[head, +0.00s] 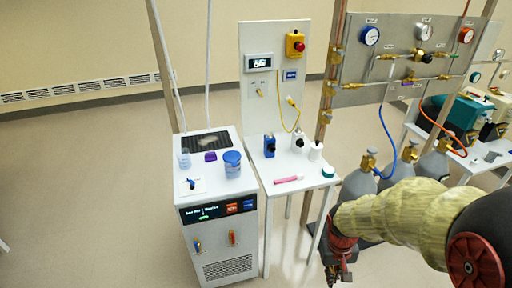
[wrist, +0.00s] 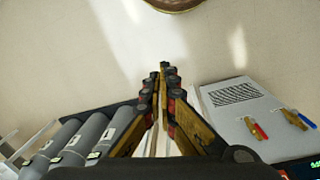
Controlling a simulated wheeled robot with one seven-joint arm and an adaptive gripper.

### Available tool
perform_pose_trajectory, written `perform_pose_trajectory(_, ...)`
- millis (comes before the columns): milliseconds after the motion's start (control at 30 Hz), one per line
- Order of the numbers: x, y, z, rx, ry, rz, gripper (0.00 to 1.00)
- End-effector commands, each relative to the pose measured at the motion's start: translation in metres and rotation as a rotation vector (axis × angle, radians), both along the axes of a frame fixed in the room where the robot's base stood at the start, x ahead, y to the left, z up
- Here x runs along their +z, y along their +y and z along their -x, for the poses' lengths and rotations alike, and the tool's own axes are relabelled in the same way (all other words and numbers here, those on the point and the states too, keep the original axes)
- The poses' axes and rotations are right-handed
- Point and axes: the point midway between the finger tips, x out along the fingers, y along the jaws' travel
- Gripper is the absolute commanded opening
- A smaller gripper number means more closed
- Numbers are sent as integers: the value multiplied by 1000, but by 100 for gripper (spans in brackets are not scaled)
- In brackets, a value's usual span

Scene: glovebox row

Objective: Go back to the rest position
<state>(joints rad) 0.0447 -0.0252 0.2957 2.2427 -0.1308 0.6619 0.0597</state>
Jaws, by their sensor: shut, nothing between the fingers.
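My gripper (head: 338,272) hangs low at the bottom right of the head view, in front of the gas cylinders and to the right of the small white table. In the wrist view my gripper (wrist: 160,70) has its fingers together with nothing between them. It points over bare floor, apart from any object. My arm comes in from the right edge of the head view under a yellowish cover.
Grey cylinders (head: 357,187) stand close behind my gripper. The floor at left is clear.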

Motion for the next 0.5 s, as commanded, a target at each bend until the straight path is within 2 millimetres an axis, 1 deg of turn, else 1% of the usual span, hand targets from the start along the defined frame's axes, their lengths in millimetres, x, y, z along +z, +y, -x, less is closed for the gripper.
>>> perform_pose_trajectory(33, 22, 3, 10, 4, -13, -6, 0)
perform_pose_trajectory(100, 48, 8, 27, 6, -22, -17, 0)
perform_pose_trajectory(300, 111, 23, 67, -2, -101, -52, 0)
perform_pose_trajectory(400, 140, 29, 79, -8, -181, -68, 0)
perform_pose_trajectory(500, 168, 33, 86, -5, -285, -76, 0)
